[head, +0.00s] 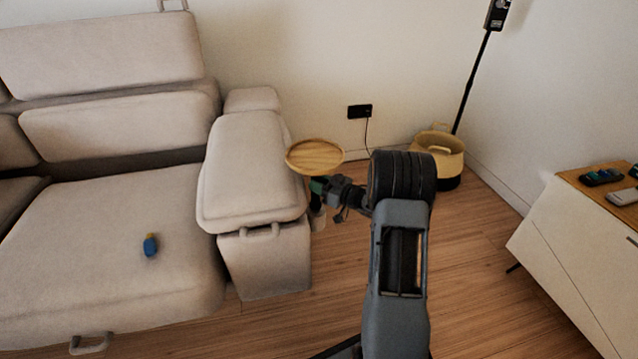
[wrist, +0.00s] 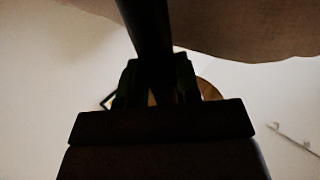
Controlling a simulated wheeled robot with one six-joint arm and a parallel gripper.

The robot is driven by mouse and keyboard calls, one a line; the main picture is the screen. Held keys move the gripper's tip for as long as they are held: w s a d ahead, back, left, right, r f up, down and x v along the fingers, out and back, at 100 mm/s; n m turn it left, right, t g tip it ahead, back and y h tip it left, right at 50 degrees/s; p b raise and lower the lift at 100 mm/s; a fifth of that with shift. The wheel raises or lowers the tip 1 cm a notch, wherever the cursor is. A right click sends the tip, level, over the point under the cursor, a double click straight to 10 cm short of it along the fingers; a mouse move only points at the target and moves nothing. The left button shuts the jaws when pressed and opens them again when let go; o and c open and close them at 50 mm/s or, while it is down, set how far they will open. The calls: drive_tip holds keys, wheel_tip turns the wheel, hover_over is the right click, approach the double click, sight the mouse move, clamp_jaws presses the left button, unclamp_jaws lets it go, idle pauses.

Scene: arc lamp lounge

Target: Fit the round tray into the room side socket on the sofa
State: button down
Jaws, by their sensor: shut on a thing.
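The round wooden tray (head: 314,155) appears level in the head view, just right of the sofa's armrest and overlapping its edge in the picture. My gripper (head: 318,187) is shut on the tray's dark stem below the disc. In the wrist view a dark post (wrist: 147,25) runs between the fingers (wrist: 160,85). The sofa (head: 262,275) is light beige. A loop-shaped fitting (head: 262,230) shows on the armrest's front, and another (head: 90,344) on the seat front. I cannot tell which one is the room side socket. The stem's lower end is hard to make out.
A small blue object (head: 150,245) lies on the sofa seat. A two-tone basket (head: 447,160) and a lamp pole (head: 470,85) stand by the wall. A low cabinet (head: 575,265) with remotes stands at right.

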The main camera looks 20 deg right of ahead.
drive_tip(key=shift+f+b, duration=0.7)
drive_tip(key=shift+f, duration=0.45)
drive_tip(key=c, duration=0.8)
unclamp_jaws()
drive_tip(key=shift+o, duration=0.2)
